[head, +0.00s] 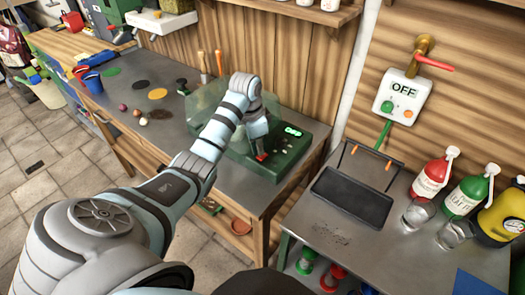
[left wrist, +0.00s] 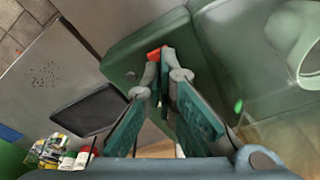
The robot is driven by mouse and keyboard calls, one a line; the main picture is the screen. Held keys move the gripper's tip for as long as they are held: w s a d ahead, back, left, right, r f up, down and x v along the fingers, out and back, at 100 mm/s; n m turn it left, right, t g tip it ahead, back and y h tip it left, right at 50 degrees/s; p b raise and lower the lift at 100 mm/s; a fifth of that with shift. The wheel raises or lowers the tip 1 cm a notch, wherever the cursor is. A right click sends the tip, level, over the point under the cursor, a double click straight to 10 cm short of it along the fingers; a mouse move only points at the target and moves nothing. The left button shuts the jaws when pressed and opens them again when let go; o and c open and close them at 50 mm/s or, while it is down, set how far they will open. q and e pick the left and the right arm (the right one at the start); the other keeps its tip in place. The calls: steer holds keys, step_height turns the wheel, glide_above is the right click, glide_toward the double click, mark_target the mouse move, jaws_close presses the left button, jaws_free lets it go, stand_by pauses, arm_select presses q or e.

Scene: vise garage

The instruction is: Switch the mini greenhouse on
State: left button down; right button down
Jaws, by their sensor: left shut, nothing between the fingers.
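The mini greenhouse (head: 296,158) is a dark green box with a clear greenish cover (head: 205,97). It stands at the right end of the long workbench. A small lit green display (head: 292,131) shows on its panel. A red switch (head: 261,156) is on the green base, and it also shows in the left wrist view (left wrist: 156,53). My left gripper (head: 259,150) points down at the panel with its fingertips at the red switch. In the left wrist view its fingers (left wrist: 163,58) are shut with nothing between them. I cannot tell whether they touch the switch. My right gripper is not in view.
A dark tray (head: 352,197) lies on the grey metal table, with red and green bottles (head: 432,177) and a yellow jug (head: 503,220) to its right. A wall box (head: 403,97) reads OFF below a tap. Small items and tools lie on the workbench left of the greenhouse.

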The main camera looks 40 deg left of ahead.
mark_target(260, 157)
arm_select(q)
steer(key=shift+f+b, duration=0.5)
steer(key=shift+f, duration=0.55)
stand_by(0.7)
step_height(260, 157, up, 7)
steer(key=p, duration=0.8)
steer(key=shift+r, duration=0.2)
steer(key=shift+f, duration=0.15)
